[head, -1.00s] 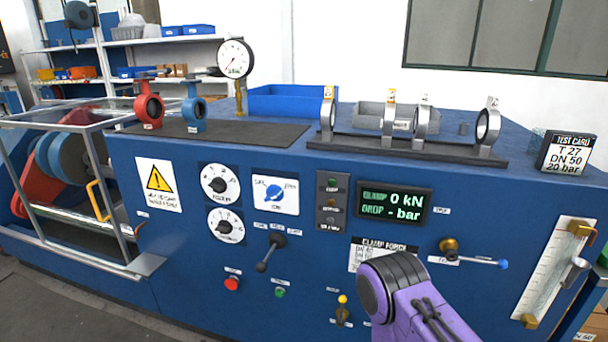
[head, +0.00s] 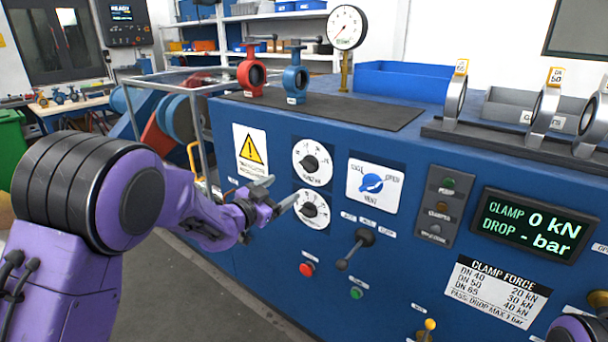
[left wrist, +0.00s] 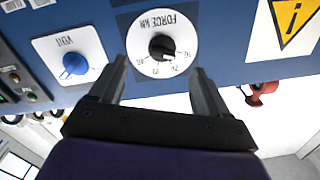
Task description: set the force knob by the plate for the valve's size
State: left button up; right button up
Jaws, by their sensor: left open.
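The force knob is the black knob on the upper white dial (head: 312,162). In the left wrist view the dial (left wrist: 162,47) reads FORCE kN upside down; I cannot tell its exact setting. My left gripper (head: 276,193) is open and empty, just left of the dials. In the left wrist view its two fingers (left wrist: 159,70) spread below the knob, apart from it. The clamp force plate (head: 494,293) lists DN 40 20 kN, DN 50 30 kN, DN 65 40 kN. The display (head: 534,225) shows clamp 0 kN. My right gripper is out of view.
A second dial (head: 313,208) sits below the force dial. The blue vent knob (head: 372,183) is to their right, the warning sign (head: 249,150) to their left. A lever (head: 357,247) sticks out lower down. Red (head: 251,75) and blue (head: 295,78) valves stand on the dark mat.

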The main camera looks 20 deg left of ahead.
aim_at(304, 167)
pick_arm(q)
jog(key=shift+m, duration=0.5)
jog(key=r+x, duration=0.1)
jog(key=x, duration=0.2)
jog(key=p+x, duration=0.1)
jog(key=x, duration=0.3)
jog(key=r+x, duration=0.1)
jog(key=x, duration=0.2)
jog(key=shift+w+d+r+p, duration=0.1)
jog(key=shift+w+r+p, duration=0.2)
jog(key=shift+w+p, duration=0.1)
jog(key=c, duration=1)
